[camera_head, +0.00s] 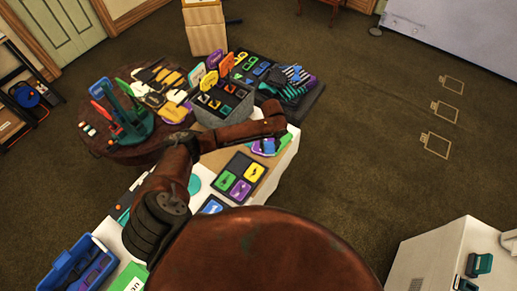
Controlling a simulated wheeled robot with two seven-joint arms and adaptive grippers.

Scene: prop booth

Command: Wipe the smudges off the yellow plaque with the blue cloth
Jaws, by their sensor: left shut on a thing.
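The yellow plaque (254,173) lies on a dark board beside a green plaque (226,181) and a purple one (240,189). Any smudges on it are too small to make out. My left gripper (270,142) is beyond and a little right of the yellow plaque, apart from it in the picture. It is shut on a small blue thing (268,147), which looks like the blue cloth and is partly hidden by the gripper. A purple piece shows around and under it. My right gripper is not in view.
A grey bin (222,110) of colourful tags stands just behind my left forearm. A round dark table (115,150) with a green rack is at left. A blue crate (80,265) sits at the near left. A white cabinet (440,260) stands at the lower right, with open floor between.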

